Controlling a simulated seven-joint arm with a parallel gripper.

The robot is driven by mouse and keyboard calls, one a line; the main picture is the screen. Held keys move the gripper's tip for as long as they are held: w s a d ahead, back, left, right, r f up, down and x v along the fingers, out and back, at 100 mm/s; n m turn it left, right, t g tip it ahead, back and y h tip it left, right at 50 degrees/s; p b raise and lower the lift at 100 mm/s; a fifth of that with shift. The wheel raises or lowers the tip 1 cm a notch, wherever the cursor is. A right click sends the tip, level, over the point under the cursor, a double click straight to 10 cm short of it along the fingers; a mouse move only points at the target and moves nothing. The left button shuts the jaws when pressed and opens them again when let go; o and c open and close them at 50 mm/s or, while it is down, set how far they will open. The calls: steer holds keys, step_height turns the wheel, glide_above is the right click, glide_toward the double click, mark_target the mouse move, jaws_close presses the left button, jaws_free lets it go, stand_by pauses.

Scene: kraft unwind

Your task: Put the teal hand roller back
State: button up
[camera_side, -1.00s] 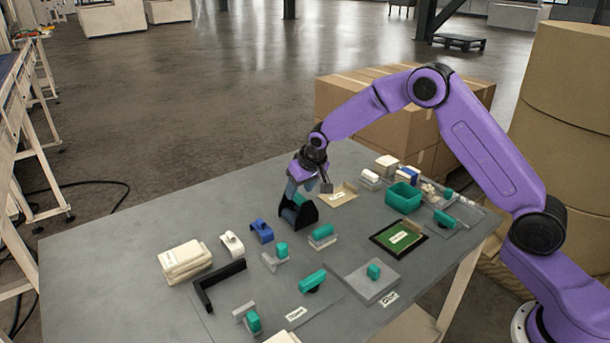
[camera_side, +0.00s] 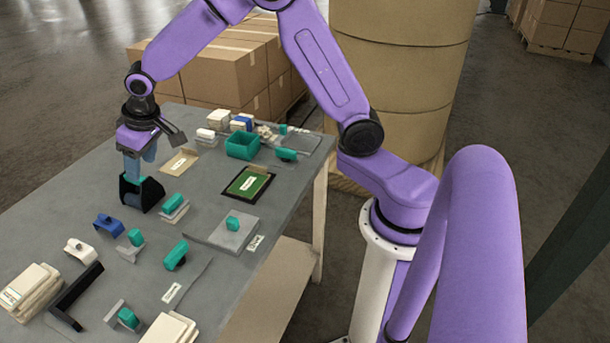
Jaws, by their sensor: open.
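My gripper (camera_side: 140,170) is open, pointing down at a black stand with raised side plates (camera_side: 148,192) near the table's far left edge. Its blue-grey fingers reach down to the stand and partly hide it. Another teal-handled tool with a dark underside (camera_side: 176,254) lies on the table in front of the stand. Which of these is the roller is unclear.
Several teal-handled tools stand around, one on a grey plate (camera_side: 210,236). A blue piece (camera_side: 108,225), a white piece (camera_side: 80,250) and a black angle bar (camera_side: 76,297) lie at left. A teal bin (camera_side: 243,147) and green-topped tray (camera_side: 248,184) are at right.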

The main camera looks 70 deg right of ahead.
steer(key=s+d+r+n+g, duration=0.1)
steer(key=s+n, duration=0.4)
steer(key=s, duration=1.3)
steer(key=s+d+r+n+g, duration=0.1)
steer(key=s+d+n, duration=0.3)
steer(key=s, duration=1.5)
steer(key=shift+r+n+g, duration=0.25)
steer(key=shift+n+g, duration=0.35)
steer(key=shift+g, duration=0.3)
steer(key=shift+w+d, duration=0.1)
